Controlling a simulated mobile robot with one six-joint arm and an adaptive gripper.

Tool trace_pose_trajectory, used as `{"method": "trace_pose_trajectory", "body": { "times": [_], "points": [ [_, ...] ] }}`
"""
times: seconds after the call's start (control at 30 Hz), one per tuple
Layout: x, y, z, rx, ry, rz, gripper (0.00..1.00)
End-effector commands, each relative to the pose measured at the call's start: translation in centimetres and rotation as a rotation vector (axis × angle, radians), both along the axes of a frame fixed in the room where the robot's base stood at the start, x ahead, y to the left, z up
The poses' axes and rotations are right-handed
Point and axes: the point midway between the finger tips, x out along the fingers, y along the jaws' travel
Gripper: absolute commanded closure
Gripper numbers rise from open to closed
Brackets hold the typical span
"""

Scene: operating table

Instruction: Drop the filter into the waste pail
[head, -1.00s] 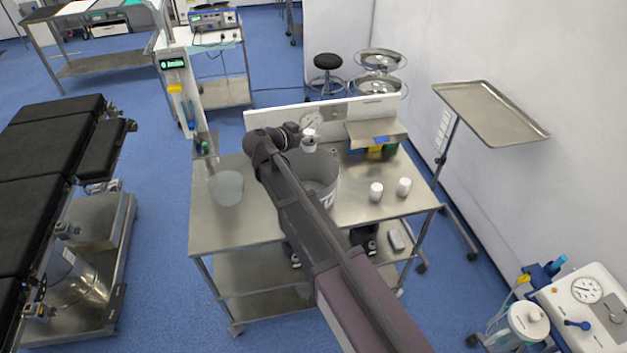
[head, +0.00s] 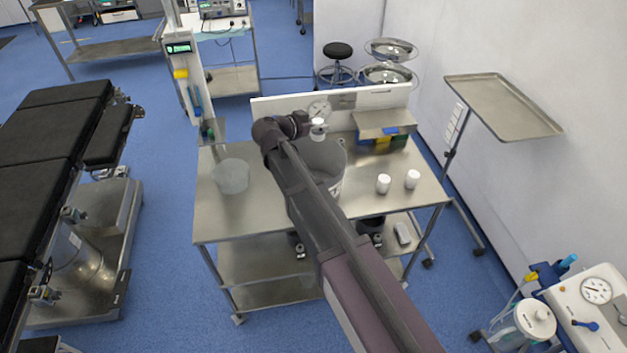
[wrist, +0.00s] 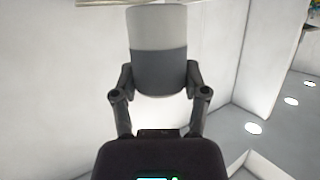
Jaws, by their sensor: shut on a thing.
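The filter, a cylinder with a light grey part and a dark grey band (wrist: 158,35), is between the fingers of my gripper (wrist: 158,82) in the wrist view. The gripper is shut on it. In the head view the filter shows as a small white piece (head: 318,126) at my gripper (head: 317,134), by the far end of my arm. A large grey open pail (head: 338,181) stands on the steel table, partly hidden behind my arm. The filter appears over the pail's far rim in the picture; its exact height and offset from the opening cannot be told.
Two white cylinders (head: 383,184) (head: 412,178) stand on the steel table (head: 235,220) right of the pail. A translucent tub (head: 230,176) is on the left. A raised back panel (head: 280,106) with a gauge and a small shelf (head: 380,123) lie behind. A tray stand (head: 503,105) is at right.

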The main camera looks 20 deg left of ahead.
Motion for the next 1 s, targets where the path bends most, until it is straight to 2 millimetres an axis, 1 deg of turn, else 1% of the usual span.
{"method": "trace_pose_trajectory", "body": {
  "times": [0.03,0.2,0.5,0.7,1.0],
  "points": [
    [0.0,0.0,-0.8,0.000,0.000,0.000,0.74],
    [0.0,0.0,-2.2,0.000,0.000,-0.001,0.74],
    [0.1,-0.1,-4.2,0.000,0.000,-0.001,0.74],
    [0.1,-0.1,-4.8,0.000,0.000,-0.002,0.74],
    [0.1,-0.2,-4.8,0.000,0.000,-0.002,0.74]
  ]
}}
